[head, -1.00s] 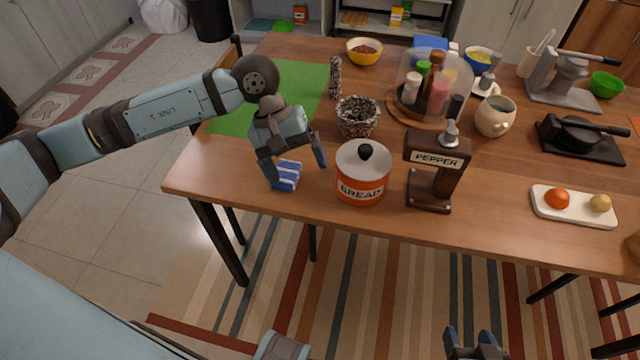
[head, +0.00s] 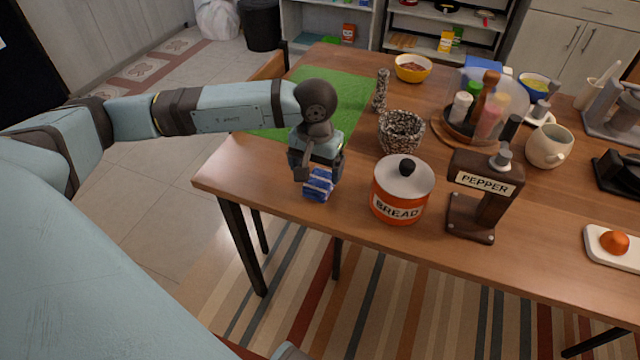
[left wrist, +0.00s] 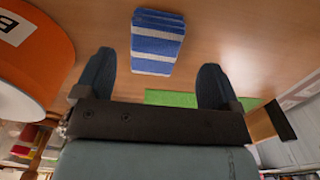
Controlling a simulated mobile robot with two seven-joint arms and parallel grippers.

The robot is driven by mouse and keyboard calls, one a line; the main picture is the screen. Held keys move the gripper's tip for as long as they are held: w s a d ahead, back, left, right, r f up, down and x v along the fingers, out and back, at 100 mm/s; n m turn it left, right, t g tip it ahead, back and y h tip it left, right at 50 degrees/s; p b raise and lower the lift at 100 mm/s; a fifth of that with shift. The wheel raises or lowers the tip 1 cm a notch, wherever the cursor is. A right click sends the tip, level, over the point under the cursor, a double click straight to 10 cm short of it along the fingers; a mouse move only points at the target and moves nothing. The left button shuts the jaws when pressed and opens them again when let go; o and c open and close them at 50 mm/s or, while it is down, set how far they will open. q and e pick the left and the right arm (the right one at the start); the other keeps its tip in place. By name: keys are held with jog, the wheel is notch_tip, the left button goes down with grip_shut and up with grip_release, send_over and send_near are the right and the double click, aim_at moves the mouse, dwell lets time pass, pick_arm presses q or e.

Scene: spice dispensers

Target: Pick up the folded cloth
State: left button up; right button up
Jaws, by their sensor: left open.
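The folded cloth (head: 318,185), blue with white stripes, lies on the table near its front left edge, left of the bread canister. My left gripper (head: 318,172) is above it, pointing down, and hides part of it in the head view. In the left wrist view the cloth (left wrist: 157,42) lies beyond the fingertips, roughly centred between the two fingers of my left gripper (left wrist: 155,80). The fingers are apart with nothing between them. My right gripper does not show in the current views.
The orange bread canister (head: 401,190) stands close to the right of the cloth and looms at the left in the left wrist view (left wrist: 35,60). The pepper mill (head: 482,195), a speckled mortar (head: 401,132) and a green mat (head: 345,95) are around. The table edge is near.

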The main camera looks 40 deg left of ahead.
aim_at(319, 181)
pick_arm(q)
jog(key=f, duration=0.5)
jog(key=shift+w+d+b, duration=0.15)
jog(key=shift+w+b, duration=0.05)
jog(key=shift+b, duration=0.2)
jog(key=c, duration=1)
jog(key=shift+r, duration=0.2)
notch_tip(319, 181, up, 20)
jog(key=p, duration=0.2)
jog(key=shift+f+p, duration=0.15)
jog(key=shift+p, duration=0.2)
